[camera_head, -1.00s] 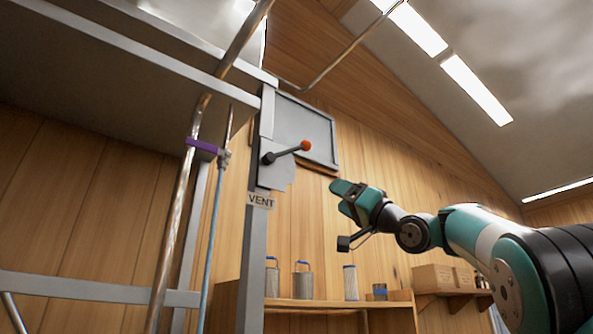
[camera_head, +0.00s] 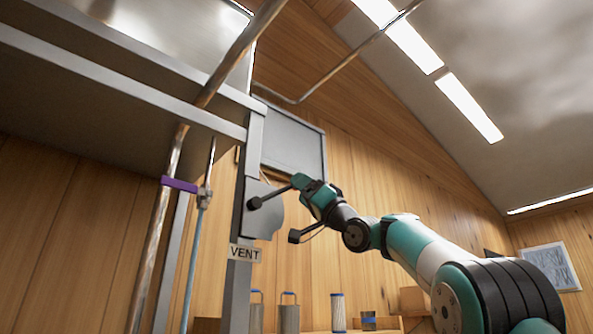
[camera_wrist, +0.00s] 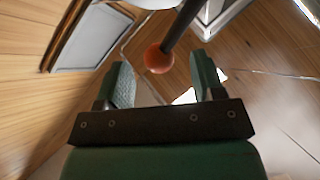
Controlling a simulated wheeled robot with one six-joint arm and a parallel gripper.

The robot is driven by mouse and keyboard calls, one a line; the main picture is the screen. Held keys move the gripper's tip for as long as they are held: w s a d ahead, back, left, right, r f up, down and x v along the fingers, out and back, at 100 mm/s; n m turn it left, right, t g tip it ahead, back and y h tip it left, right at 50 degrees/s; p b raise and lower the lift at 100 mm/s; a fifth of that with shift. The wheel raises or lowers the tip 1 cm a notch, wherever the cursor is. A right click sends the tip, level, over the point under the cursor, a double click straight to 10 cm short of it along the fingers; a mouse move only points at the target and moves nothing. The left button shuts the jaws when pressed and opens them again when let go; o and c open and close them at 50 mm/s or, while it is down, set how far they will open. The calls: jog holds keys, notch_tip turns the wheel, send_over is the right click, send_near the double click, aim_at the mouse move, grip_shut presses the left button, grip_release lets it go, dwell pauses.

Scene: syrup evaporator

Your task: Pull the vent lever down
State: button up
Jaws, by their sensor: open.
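The vent lever (camera_head: 270,197) is a dark rod on a grey plate (camera_head: 262,222) fixed to a metal post above a VENT label (camera_head: 244,253). It slants up to the right from its pivot. My gripper (camera_head: 302,184) is at the lever's outer end and hides the knob in the head view. In the wrist view the orange knob (camera_wrist: 158,59) shows at the end of the dark rod, between the open fingers and near their tips. My gripper (camera_wrist: 162,75) is open, with visible space on both sides of the knob. I cannot tell whether either finger touches it.
A copper pipe (camera_head: 160,225) and a purple-handled valve (camera_head: 180,185) stand left of the post. A grey-framed panel (camera_head: 293,145) hangs on the wall behind the lever. Several canisters (camera_head: 337,312) stand on a shelf below. Open air lies right of the post.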

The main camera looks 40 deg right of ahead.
jog(key=shift+p+x, duration=0.75)
jog(key=shift+x, duration=0.7)
